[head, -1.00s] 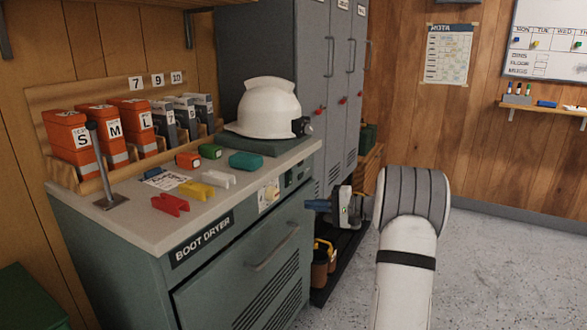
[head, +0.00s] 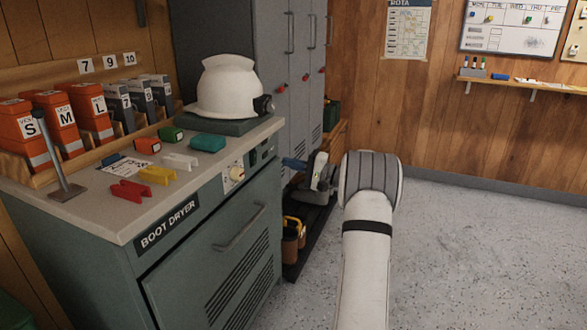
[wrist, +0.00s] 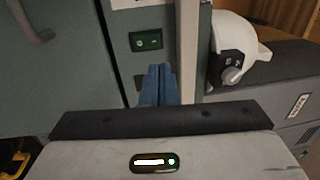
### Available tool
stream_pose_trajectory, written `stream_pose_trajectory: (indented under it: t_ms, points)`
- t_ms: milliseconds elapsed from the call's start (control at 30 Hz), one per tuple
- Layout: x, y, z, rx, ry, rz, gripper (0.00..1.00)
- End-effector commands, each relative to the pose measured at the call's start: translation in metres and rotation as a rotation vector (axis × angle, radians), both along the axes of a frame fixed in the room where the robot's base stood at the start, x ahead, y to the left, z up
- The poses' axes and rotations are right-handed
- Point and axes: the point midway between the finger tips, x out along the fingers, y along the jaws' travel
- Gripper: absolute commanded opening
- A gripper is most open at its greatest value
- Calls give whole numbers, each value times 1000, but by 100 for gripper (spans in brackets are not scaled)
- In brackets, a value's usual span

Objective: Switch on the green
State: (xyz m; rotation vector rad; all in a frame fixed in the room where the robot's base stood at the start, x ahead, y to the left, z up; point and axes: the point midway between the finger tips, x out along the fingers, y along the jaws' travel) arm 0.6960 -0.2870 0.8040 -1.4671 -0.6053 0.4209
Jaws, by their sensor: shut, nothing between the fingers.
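The green rocker switch (wrist: 147,40) sits in a dark plate on the boot dryer's front in the wrist view. In the head view the dark switch plates (head: 265,150) are small near the dryer's top right corner. My gripper (head: 290,163) is right of that corner in the head view, its blue fingers pointing left. In the wrist view my gripper (wrist: 160,70) has its fingers together and empty, with the tips just below and right of the green switch. Contact cannot be told. A second dark plate (wrist: 139,82) is partly hidden behind the fingers.
The boot dryer (head: 215,245) carries a white helmet (head: 228,88), orange and grey boxes, a lever (head: 58,150) and small coloured pieces. Grey lockers (head: 265,50) stand behind. The floor at right is clear.

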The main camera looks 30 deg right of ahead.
Motion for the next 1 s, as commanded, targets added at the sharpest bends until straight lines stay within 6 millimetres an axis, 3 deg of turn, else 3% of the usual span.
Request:
stream_pose_trajectory:
  t_ms: [200,433,1000]
  points:
    - [38,31,3,-1,-1,4,0]
    - [65,52,8,1,0,2,0]
    - [73,57,12,-1,3,0,0]
